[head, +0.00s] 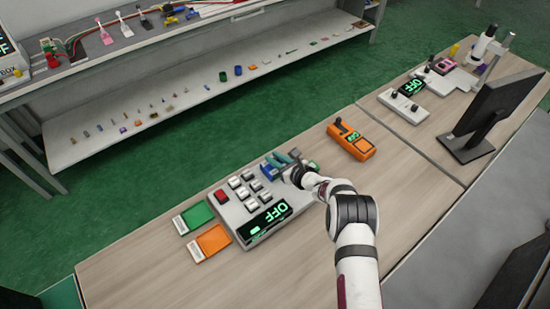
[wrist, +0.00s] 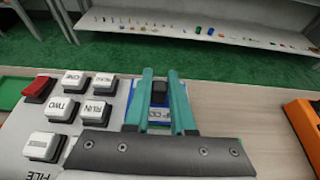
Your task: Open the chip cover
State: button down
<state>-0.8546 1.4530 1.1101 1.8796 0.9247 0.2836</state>
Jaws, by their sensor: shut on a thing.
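The grey control box (head: 238,208) stands on the wooden table with its display reading OFF. At its far right corner is a small blue fixture (head: 267,171), which I take for the chip cover's holder. In the wrist view the blue fixture (wrist: 131,113) shows a white label, partly hidden by my fingers. A dark block (wrist: 158,93), apparently the cover's raised part, sits between the fingers. My gripper (wrist: 161,78), with teal fingers, is shut on this block. My gripper (head: 284,158) also shows over the corner in the head view, where it hides most of the fixture.
White buttons and a red button (wrist: 39,90) lie left of my gripper. An orange device (head: 351,141) stands to the right. Green (head: 195,217) and orange (head: 211,242) trays lie at the box's left. A monitor (head: 497,108) stands far right. Bare table lies between box and orange device.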

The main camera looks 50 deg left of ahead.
dwell(0.6)
jog(key=d, duration=0.7)
jog(key=shift+d, duration=0.15)
jog(key=c, duration=0.8)
grip_release()
jog(key=shift+o, duration=0.2)
jog(key=v, duration=1.5)
jog(key=shift+d, duration=0.35)
